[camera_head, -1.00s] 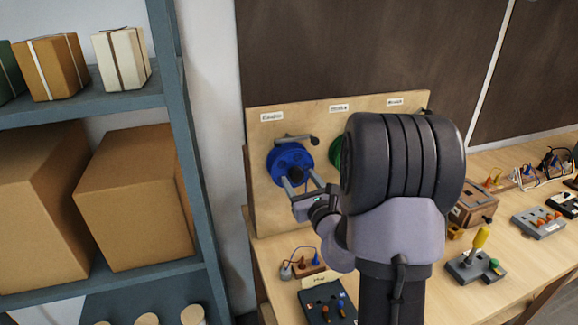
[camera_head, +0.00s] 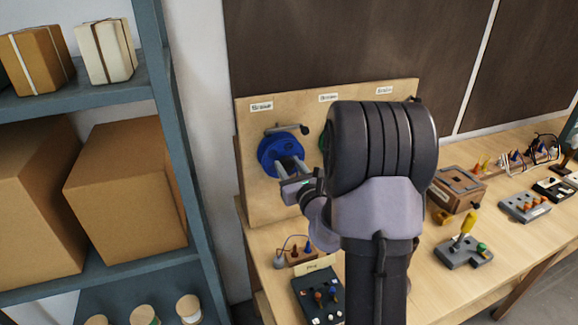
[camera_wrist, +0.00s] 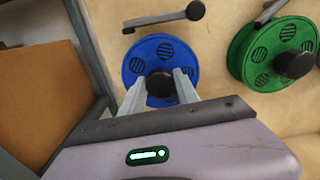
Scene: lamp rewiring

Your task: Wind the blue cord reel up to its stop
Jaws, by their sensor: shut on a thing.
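The blue cord reel (camera_head: 270,151) is mounted on a pale upright wooden board (camera_head: 250,195), at its left end. Its blue disc with dark slotted holes shows in the wrist view (camera_wrist: 141,60). A black round knob (camera_wrist: 160,84) sticks out from the reel. My gripper (camera_head: 287,167) is in front of the reel, its two grey fingers either side of that knob and shut on it. The fingers also show in the wrist view (camera_wrist: 160,79). They and the knob hide part of the disc. A grey bar (camera_wrist: 160,19) with a dark end sits above the reel.
A green reel (camera_wrist: 262,70) is to the right on the same board, mostly behind my arm in the head view. A blue-grey shelf (camera_head: 120,92) with boxes stands at the left. Small devices, including a yellow-handled one (camera_head: 463,252), lie on the bench.

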